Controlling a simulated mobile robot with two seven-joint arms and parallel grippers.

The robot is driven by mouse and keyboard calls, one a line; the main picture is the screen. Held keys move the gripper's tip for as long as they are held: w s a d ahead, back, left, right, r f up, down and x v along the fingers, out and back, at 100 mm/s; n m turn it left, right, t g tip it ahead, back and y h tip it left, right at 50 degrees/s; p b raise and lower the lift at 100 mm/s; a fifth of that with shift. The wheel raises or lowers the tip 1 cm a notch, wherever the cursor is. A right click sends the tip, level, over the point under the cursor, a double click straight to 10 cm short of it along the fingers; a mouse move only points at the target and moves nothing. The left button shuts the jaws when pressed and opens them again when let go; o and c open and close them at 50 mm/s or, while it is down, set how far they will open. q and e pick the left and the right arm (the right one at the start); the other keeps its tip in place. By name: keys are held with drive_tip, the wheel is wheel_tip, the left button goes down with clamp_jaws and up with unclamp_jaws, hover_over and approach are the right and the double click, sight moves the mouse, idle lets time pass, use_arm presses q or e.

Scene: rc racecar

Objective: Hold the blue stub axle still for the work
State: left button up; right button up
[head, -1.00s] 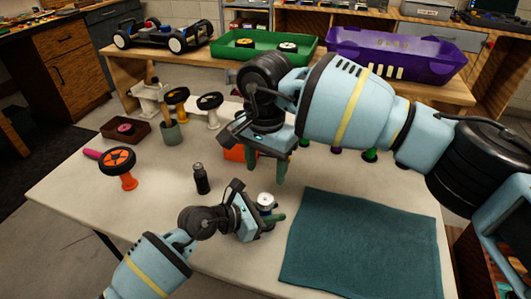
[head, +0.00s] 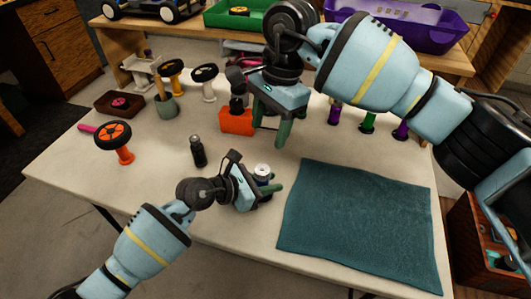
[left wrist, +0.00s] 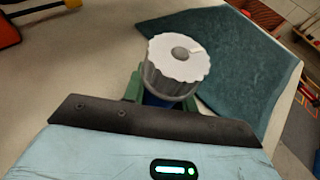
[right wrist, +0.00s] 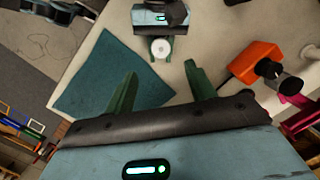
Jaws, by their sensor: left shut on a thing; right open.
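The top also shows in the head view (head: 262,170) and the right wrist view (right wrist: 160,48). My left gripper (head: 268,186) is shut around the part below the top, and its green fingers hide most of the blue. My right gripper (head: 268,142) is open and empty, above the table behind the axle, with its fingers pointing down. In the right wrist view its fingers (right wrist: 160,75) are wide apart.
A teal mat (head: 360,225) lies right of the axle. A black bottle (head: 198,151) stands to the left. An orange block (head: 237,121) with a dark upright part is beside my right gripper. An orange-stemmed wheel (head: 115,140) stands far left. The table's front left is clear.

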sight(264, 169)
drive_tip(key=w+d+m+y, duration=0.1)
drive_tip(key=d+m+y, duration=0.2)
drive_tip(key=d+m, duration=0.15)
drive_tip(key=shift+m, duration=0.45)
drive_tip(key=x, duration=1.2)
drive_tip(key=shift+s+f, duration=0.2)
drive_tip(key=shift+f, duration=0.1)
drive_tip(key=shift+h, duration=0.3)
drive_tip(key=shift+c, duration=0.4)
drive_tip(key=c, duration=0.9)
